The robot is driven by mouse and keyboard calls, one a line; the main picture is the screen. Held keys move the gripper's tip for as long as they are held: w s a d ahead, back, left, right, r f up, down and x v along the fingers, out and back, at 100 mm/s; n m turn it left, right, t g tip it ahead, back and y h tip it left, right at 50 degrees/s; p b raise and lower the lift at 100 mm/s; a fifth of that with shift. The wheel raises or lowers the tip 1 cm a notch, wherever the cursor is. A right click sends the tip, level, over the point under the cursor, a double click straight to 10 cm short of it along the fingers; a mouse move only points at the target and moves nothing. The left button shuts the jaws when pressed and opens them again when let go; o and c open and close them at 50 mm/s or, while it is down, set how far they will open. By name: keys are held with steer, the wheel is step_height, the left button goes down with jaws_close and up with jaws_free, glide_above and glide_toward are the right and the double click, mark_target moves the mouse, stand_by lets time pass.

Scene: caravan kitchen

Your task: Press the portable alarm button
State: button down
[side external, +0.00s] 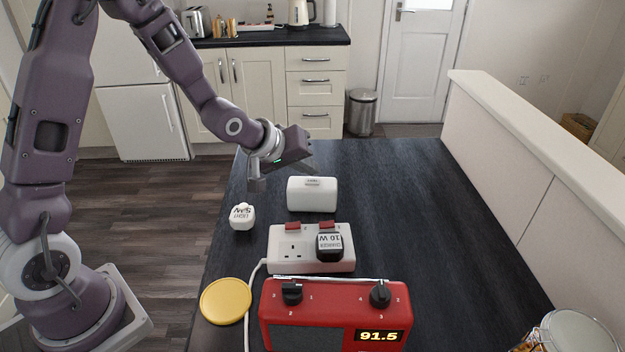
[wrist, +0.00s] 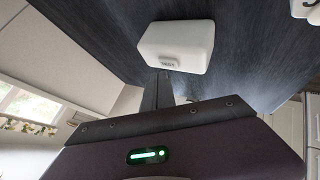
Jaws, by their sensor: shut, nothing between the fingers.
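The portable alarm appears to be the white rounded box (side external: 312,198) on the dark worktop, beyond the power strip. Its small grey button (side external: 313,182) is at the top of the box in the side view. In the wrist view the white box (wrist: 178,42) shows the button (wrist: 170,62) with lettering, probably "TEST", on the side toward my gripper. My gripper (side external: 311,168) is shut and empty, just behind and above the box. In the wrist view my gripper's fingertips (wrist: 163,76) are close below the button; I cannot tell whether they touch it.
A white light plug (side external: 241,216) stands left of the box. In front are a power strip (side external: 283,264) with a black charger (side external: 329,246), a red radio (side external: 312,300) and a yellow lid (side external: 226,301). A glass jar (side external: 570,335) is at front right. The worktop's right side is clear.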

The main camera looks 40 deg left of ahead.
mark_target(309, 183)
stand_by(0.6)
steer(key=shift+f, duration=0.45)
steer(key=shift+f, duration=0.2)
steer(key=shift+r, duration=0.7)
step_height(309, 183, up, 5)
steer(key=shift+r, duration=0.5)
stand_by(0.5)
